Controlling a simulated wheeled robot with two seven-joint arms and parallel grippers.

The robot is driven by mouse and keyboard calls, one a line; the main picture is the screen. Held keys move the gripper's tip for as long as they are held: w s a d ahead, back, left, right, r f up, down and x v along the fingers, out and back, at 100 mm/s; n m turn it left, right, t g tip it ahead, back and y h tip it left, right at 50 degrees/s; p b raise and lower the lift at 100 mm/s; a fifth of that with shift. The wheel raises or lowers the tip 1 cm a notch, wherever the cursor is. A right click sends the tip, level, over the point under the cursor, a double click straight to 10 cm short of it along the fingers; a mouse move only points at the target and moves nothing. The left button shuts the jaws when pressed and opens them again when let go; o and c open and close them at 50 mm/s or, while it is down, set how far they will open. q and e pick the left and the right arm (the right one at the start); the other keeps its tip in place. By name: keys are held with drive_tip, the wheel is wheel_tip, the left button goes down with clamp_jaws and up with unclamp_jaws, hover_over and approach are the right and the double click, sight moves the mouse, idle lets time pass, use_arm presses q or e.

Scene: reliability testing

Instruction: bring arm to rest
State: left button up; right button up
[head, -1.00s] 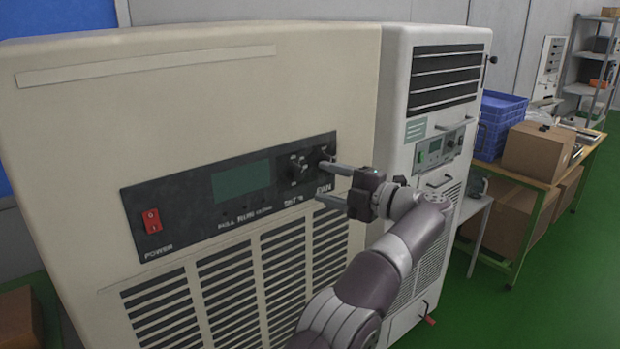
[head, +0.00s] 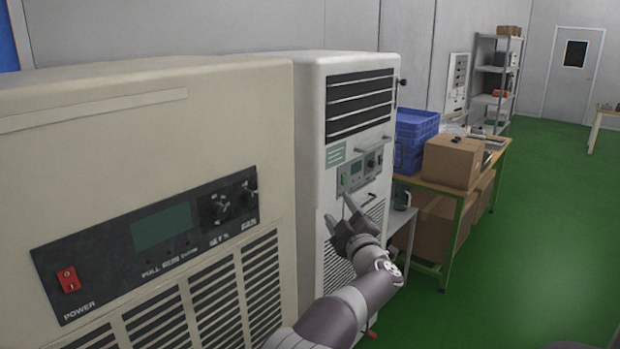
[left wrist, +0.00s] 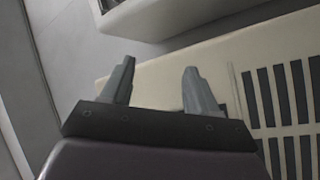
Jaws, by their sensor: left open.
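My left gripper (head: 339,206) is open and empty, its two grey fingers spread apart. In the head view it appears in front of the white cabinet (head: 312,110), to the right of the beige machine's control panel (head: 150,245). It overlaps the white cabinet in the picture, and I cannot tell the gap between them. In the left wrist view the open fingers (left wrist: 159,68) have nothing between them, with a pale beige surface and dark vent slots behind. My right gripper is not in view.
The beige machine (head: 90,160) fills the left side, with a red power switch (head: 68,280). A workbench (head: 447,187) carries a blue crate (head: 416,130) and a cardboard box (head: 453,160). Shelving (head: 497,80) stands behind. The green floor (head: 540,230) at right is clear.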

use_arm(q)
drive_tip(key=s+d+f+m+g+h, duration=0.25)
drive_tip(key=f+m+g+h, duration=0.25)
drive_tip(key=f+m+h, duration=0.7)
drive_tip(key=s+a+f+m+g+y, duration=0.1)
drive_tip(key=s+a+f+g, duration=0.35)
drive_tip(key=s, duration=0.25)
drive_tip(key=s+a+f+m+g+y, duration=0.1)
drive_tip(key=s+a+f+g+y, duration=0.15)
drive_tip(key=s+a+f, duration=0.35)
drive_tip(key=s+a+g, duration=0.2)
drive_tip(key=s+a, duration=0.3)
drive_tip(key=s, duration=0.4)
drive_tip(key=s+a+g+y, duration=0.1)
drive_tip(key=s+a+g, duration=0.1)
drive_tip(key=s+a, duration=0.3)
drive_tip(key=s+a+g+y, duration=0.1)
drive_tip(key=s+a, duration=0.4)
drive_tip(key=s, duration=0.8)
drive_tip(key=shift+s+a+r+m+g, duration=0.3)
drive_tip(key=shift+s+a+r+g, duration=0.05)
drive_tip(key=shift+g, duration=0.05)
